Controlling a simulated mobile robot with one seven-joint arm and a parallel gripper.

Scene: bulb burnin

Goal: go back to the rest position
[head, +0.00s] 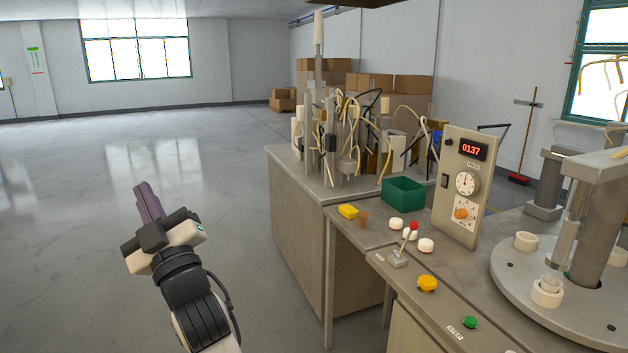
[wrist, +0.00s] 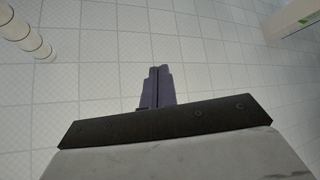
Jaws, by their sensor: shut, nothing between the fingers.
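My gripper (head: 147,201) is at the left of the head view, raised over open floor and apart from the workbench. Its purple fingers point up and are closed together. In the wrist view the fingers (wrist: 156,86) are side by side with nothing between them. Behind them is a pale tiled surface, which looks like the ceiling.
A workbench (head: 300,220) with wired apparatus stands right of my arm. The floor (head: 90,200) around my gripper is clear.

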